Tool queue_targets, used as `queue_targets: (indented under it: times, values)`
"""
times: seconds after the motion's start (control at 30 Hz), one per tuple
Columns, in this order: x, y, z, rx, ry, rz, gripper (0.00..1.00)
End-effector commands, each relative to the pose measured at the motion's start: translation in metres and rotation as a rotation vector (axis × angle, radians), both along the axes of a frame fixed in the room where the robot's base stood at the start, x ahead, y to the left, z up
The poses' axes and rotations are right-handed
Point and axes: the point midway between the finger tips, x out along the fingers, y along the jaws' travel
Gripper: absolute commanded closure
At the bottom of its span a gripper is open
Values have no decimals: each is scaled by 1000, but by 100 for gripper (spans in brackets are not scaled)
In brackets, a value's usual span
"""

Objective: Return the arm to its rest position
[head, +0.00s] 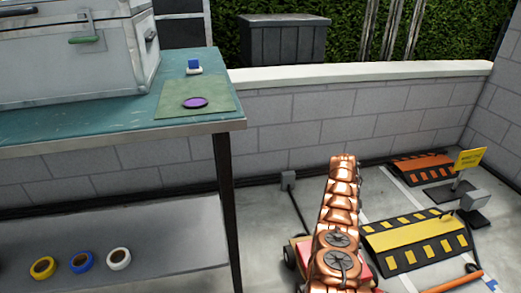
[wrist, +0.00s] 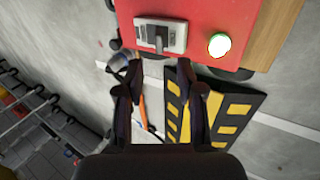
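My gripper (wrist: 160,92) shows in the wrist view with its two dark fingers spread apart. Nothing is held between them; the floor, an orange bar and part of a black and yellow ramp show in the gap. My copper-coloured arm (head: 340,215) rises from the bottom of the head view, right of the table. In that view I cannot make out the gripper.
A red cart (wrist: 200,12) with a switch box (wrist: 160,36) and green-lit button (wrist: 219,45) lies beyond the fingertips. A black and yellow ramp (head: 415,240) is right of my arm. A table (head: 100,136) stands left; a block wall (head: 300,120) is behind.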

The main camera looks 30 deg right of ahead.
Motion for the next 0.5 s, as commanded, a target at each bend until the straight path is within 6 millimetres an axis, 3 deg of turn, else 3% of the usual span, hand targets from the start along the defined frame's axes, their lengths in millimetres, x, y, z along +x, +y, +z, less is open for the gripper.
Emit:
queue_targets:
  times: [0.33,0.5]
  values:
    - [0,0,0,0,0,0,62]
    - [20,12,39,24,-24,56,62]
